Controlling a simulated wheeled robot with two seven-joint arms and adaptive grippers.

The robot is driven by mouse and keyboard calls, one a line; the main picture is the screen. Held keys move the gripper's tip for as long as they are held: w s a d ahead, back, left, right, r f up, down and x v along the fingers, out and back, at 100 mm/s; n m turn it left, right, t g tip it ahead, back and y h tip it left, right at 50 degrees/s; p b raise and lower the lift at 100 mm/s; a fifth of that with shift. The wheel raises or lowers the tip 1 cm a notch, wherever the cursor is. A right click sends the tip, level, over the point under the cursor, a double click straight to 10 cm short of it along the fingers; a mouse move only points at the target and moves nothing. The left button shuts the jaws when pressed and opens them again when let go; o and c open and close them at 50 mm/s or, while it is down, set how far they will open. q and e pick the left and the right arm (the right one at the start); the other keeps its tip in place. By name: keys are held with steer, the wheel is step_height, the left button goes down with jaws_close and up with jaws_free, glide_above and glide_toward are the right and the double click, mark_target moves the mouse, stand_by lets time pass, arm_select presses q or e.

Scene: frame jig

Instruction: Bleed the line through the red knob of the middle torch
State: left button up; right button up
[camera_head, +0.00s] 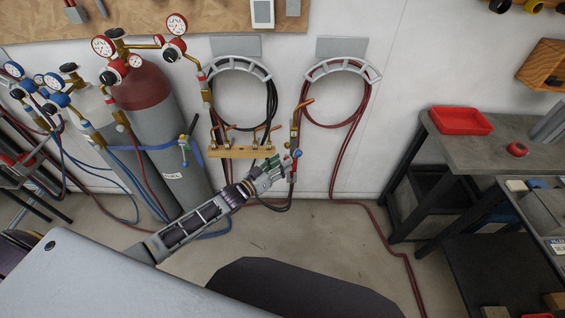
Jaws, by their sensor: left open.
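A brass-coloured torch rack (240,153) is fixed low on the wall, with slim torches standing in it; they are too small to tell apart well. A blue knob (297,154) and a tiny red spot beside it show just beyond my left gripper (287,164). I cannot tell which torch they belong to. My left gripper is open at the right end of the rack, close to these knobs; its fingers partly cover what is behind, and contact cannot be told. The middle torch's red knob is not clearly seen. My right gripper is not in view.
Gas cylinders with gauges, a red-topped one (150,95) among them, stand at left. Coiled hoses (337,125) hang on the wall above and beside the rack. A grey bench (475,150) with a red tray (461,121) is at right. Floor between is mostly clear.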

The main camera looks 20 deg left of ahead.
arm_select(q)
steer(key=shift+w+d, duration=0.35)
steer(key=shift+w, duration=0.3)
jaws_close()
